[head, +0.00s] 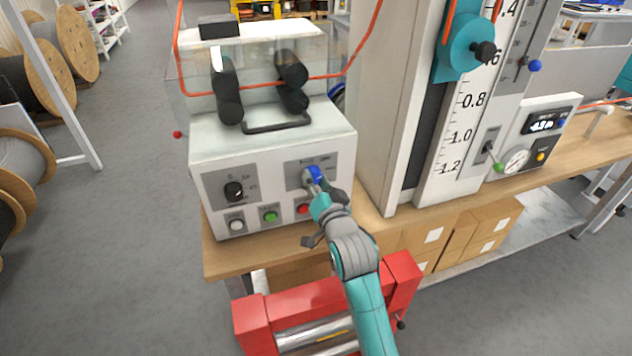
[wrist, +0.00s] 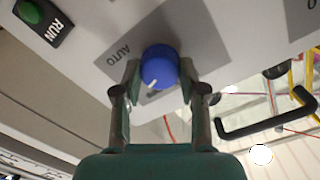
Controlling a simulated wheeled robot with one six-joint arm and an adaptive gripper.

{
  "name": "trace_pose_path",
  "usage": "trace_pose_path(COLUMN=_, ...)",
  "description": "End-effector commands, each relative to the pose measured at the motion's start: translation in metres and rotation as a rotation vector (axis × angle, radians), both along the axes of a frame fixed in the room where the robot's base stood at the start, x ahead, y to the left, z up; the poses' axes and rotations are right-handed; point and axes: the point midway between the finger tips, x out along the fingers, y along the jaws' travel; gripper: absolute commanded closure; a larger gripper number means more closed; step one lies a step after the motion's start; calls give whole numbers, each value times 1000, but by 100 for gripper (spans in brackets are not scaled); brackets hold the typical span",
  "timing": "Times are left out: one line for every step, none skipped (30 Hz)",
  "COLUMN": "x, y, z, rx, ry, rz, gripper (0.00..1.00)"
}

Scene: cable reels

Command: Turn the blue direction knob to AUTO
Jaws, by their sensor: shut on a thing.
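The blue direction knob (wrist: 160,66) sits on a grey plate (wrist: 205,45) on the front of a white control box. My gripper (wrist: 158,80) has a finger on each side of the knob and is shut on it. A white pointer mark on the knob shows toward the lower left in the wrist view. The printed word AUTO lies left of the knob there; other lettering on the plate is hidden or unreadable. In the head view the blue knob (head: 315,174) shows just beyond my gripper (head: 317,186), which partly covers the plate.
A black knob (head: 234,190) is left on the same box. White, green (head: 270,215) and red (head: 303,208) buttons sit below. A black handle (wrist: 265,115) is close to my gripper in the wrist view. A tall scaled column (head: 440,130) stands at the right.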

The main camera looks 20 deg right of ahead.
Motion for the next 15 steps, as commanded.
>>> trace_pose_path(x=0, y=0, z=0, rx=44, ry=0, rz=0, gripper=94)
trace_pose_path(x=0, y=0, z=0, rx=73, ry=0, rz=0, gripper=94)
trace_pose_path(x=0, y=0, z=0, rx=111, ry=0, rz=-1, gripper=94)
trace_pose_path(x=0, y=0, z=0, rx=140, ry=1, rz=0, gripper=94)
trace_pose_path(x=0, y=0, z=0, rx=169, ry=1, rz=0, gripper=94)
trace_pose_path(x=0, y=0, z=0, rx=206, ry=0, rz=0, gripper=94)
trace_pose_path(x=0, y=-1, z=0, rx=235, ry=0, rz=0, gripper=94)
trace_pose_path(x=0, y=-1, z=0, rx=263, ry=0, rz=0, gripper=94)
trace_pose_path(x=0, y=-1, z=0, rx=301, ry=0, rz=-1, gripper=94)
trace_pose_path(x=0, y=-1, z=0, rx=329, ry=0, rz=0, gripper=94)
trace_pose_path(x=0, y=-1, z=0, rx=357, ry=1, rz=-1, gripper=94)
trace_pose_path(x=0, y=-1, z=0, rx=396, ry=0, rz=0, gripper=94)
trace_pose_path(x=0, y=-1, z=0, rx=425, ry=0, rz=0, gripper=94)
trace_pose_path(x=0, y=-1, z=0, rx=453, ry=0, rz=0, gripper=94)
trace_pose_path(x=0, y=-1, z=0, rx=491, ry=0, rz=0, gripper=94)
